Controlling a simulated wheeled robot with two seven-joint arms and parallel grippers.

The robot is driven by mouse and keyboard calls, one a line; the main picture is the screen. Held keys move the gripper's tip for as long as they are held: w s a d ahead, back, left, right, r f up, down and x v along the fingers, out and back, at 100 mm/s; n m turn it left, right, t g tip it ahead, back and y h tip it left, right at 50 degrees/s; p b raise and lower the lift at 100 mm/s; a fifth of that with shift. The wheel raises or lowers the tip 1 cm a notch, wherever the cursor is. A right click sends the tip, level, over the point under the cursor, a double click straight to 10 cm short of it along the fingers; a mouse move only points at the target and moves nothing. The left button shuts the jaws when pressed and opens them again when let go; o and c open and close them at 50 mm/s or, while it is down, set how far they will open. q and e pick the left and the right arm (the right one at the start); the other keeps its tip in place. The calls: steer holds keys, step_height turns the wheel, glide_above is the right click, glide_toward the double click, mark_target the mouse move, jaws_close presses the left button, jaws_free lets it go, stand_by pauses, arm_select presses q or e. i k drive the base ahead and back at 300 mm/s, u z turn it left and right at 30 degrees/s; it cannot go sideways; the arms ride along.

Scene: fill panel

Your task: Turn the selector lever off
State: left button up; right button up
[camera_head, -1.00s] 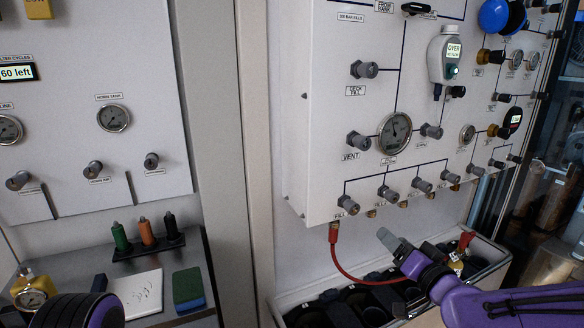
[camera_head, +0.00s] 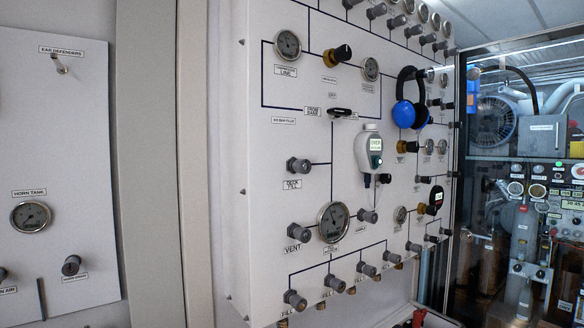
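A small black lever (camera_head: 341,112) sits on the white panel (camera_head: 270,160), above the handheld white device and right of a label reading roughly "FROM BANK". The lever lies about level, its tip toward the right. A black knob (camera_head: 342,52) with an orange-brown base is higher on the panel. Neither of my grippers is in view.
Blue ear defenders (camera_head: 409,110) hang right of the lever. Gauges and grey valve knobs (camera_head: 299,166) cover the panel. A glass door (camera_head: 500,180) stands at right.

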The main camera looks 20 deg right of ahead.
mark_target(337, 112)
steer(key=k, duration=1.25)
steer(key=z, duration=0.65)
steer(key=i, duration=0.45)
steer(key=z, duration=0.85)
steer(key=i, duration=0.8)
steer(key=u, duration=0.4)
steer(key=i, duration=0.75)
steer(key=u, duration=0.65)
